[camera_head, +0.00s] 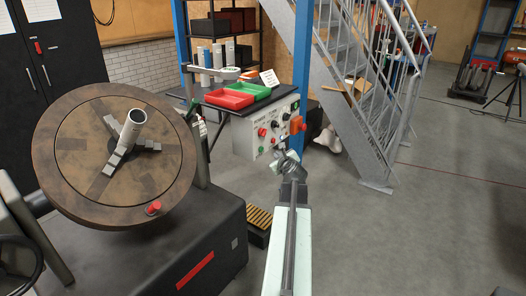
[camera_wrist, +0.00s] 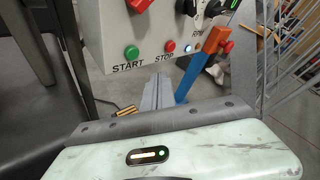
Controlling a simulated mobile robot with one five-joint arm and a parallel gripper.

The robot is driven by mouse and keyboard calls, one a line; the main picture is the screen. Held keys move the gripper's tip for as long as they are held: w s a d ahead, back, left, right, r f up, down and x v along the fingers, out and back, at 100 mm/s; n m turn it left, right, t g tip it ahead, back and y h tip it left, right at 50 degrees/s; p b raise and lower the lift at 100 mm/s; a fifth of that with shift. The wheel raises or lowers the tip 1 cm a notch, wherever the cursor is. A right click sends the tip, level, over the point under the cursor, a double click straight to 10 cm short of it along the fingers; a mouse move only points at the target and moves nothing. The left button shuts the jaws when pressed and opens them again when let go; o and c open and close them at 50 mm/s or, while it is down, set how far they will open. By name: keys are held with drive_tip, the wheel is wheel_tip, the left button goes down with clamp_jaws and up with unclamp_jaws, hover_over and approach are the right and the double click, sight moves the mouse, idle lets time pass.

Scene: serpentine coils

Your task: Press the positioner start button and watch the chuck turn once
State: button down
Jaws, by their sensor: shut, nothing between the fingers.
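The control box (camera_head: 268,130) hangs at the front of a bench in the head view. Its green START button (camera_wrist: 131,52) shows in the wrist view beside the red STOP button (camera_wrist: 170,46); the green button is also visible in the head view (camera_head: 261,150). My gripper (camera_head: 283,156) is in front of the box's lower right part. In the wrist view my gripper (camera_wrist: 159,80) is shut and empty, with its tips below the panel labels, right of the START button and apart from it in the picture. The round brown chuck (camera_head: 75,125) stands at left, its jaws around a grey pipe (camera_head: 133,126).
A red knob (camera_head: 153,208) sits on the chuck's rim, above a dark machine base (camera_head: 205,250). Red (camera_head: 229,97) and green (camera_head: 252,92) trays lie on the bench. Metal stairs (camera_head: 350,100) stand behind; floor at right is open.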

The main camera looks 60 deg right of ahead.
sight(261, 149)
drive_tip(key=shift+w, duration=2.05)
idle(0.4)
drive_tip(key=shift+w, duration=0.4)
